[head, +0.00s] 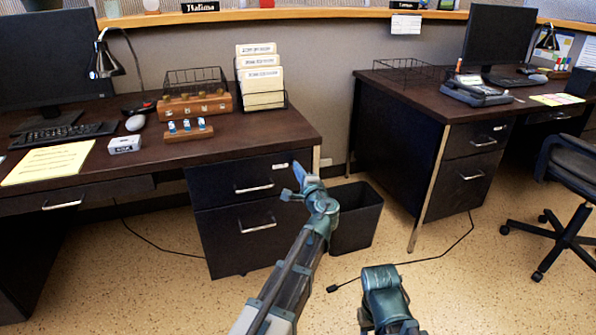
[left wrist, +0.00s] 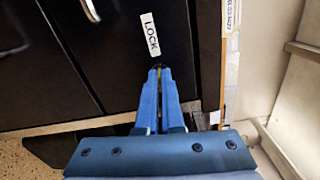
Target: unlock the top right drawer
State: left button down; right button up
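The top right drawer (head: 238,180) of the left desk is a dark, shut front with a silver handle and a small white label near its right end. In the left wrist view that label (left wrist: 150,35) reads LOCK. My left gripper (head: 297,185) is at the drawer's right end. Its blue fingers (left wrist: 158,75) are close together, pointing at the front just beside the label. A thin brass-coloured strip, apparently a key (left wrist: 158,100), shows between them. The fingertips hide the lock, so I cannot tell whether the key is in it. My right gripper's fingers are not visible.
The lower drawer (head: 240,232) is shut below. A black bin (head: 357,215) stands right of the desk, close to my left arm. A wooden block with blue-and-white tags (head: 188,133) sits on the desktop. A second desk (head: 420,115) and a chair (head: 570,175) stand to the right.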

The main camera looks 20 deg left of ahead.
pick_arm(q)
jog(key=shift+n, duration=0.7)
jog(key=c, duration=1.1)
grip_release()
jog(key=shift+o, duration=0.2)
jog(key=v, duration=1.3)
jog(key=shift+s+d, duration=0.25)
jog(key=shift+s, duration=0.1)
jog(key=shift+f, duration=0.1)
